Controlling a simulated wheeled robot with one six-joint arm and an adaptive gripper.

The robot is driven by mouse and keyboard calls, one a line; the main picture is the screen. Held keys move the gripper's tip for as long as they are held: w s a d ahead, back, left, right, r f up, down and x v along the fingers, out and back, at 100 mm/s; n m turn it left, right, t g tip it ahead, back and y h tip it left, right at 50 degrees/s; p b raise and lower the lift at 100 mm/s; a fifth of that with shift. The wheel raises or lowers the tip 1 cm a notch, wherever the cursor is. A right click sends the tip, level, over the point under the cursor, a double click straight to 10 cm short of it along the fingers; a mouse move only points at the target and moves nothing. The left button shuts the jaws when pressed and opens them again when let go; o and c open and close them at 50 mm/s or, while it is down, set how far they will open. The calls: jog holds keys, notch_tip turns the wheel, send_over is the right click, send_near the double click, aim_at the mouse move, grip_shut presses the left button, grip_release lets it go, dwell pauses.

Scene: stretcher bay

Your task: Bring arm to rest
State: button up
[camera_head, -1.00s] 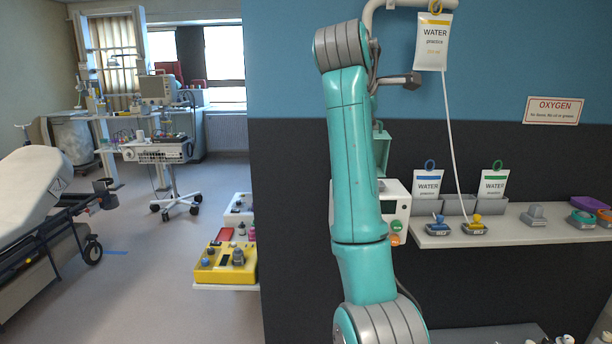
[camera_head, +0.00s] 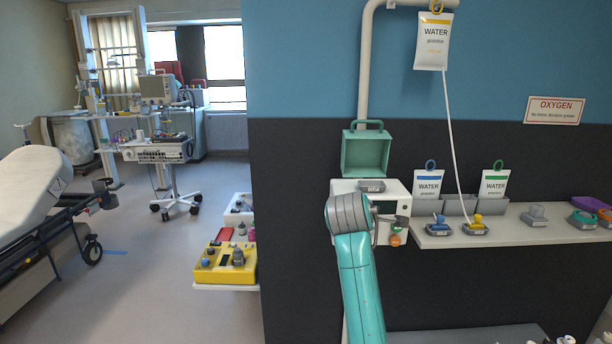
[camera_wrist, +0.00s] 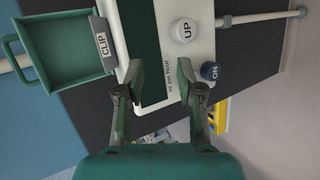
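My arm is folded lower in front of the white pump (camera_head: 398,188) on the pole. In the wrist view my gripper (camera_wrist: 168,78) is open and empty, its two fingers apart in front of the pump face (camera_wrist: 205,60). Beside the fingers the pump shows a white UP button (camera_wrist: 184,31) and a dark ON button (camera_wrist: 210,71). In the head view the fingers are too small and partly hidden to read.
A green open box (camera_head: 366,153) sits above the pump by the pole (camera_head: 366,80). A shelf (camera_head: 510,233) at right bears water bags and small connectors. A water bag (camera_head: 433,42) hangs above with a tube. A yellow device (camera_head: 224,262) stands at left.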

jog(key=s+d+f+m+t+y, duration=0.1)
jog(key=s+f, duration=0.4)
jog(key=f, duration=0.7)
jog(key=s+d+f+m+y, duration=0.1)
jog(key=s+f, duration=0.4)
jog(key=f, duration=0.7)
jog(key=s+f+m+y, duration=0.1)
jog(key=s+f, duration=0.5)
jog(key=s, duration=0.3)
jog(key=s+f+m, duration=0.2)
jog(key=s+f, duration=0.5)
jog(key=s, duration=0.2)
jog(key=s+d+f+m+t+y, duration=0.15)
jog(key=s+m, duration=0.25)
jog(key=s, duration=1.9)
jog(key=s+r+m, duration=0.2)
jog(key=s+r, duration=0.3)
jog(key=s, duration=0.3)
jog(key=s+r+m, duration=0.3)
jog(key=s+r, duration=0.3)
jog(key=s, duration=0.3)
jog(key=shift+s+d, duration=0.15)
jog(key=shift+d, duration=0.05)
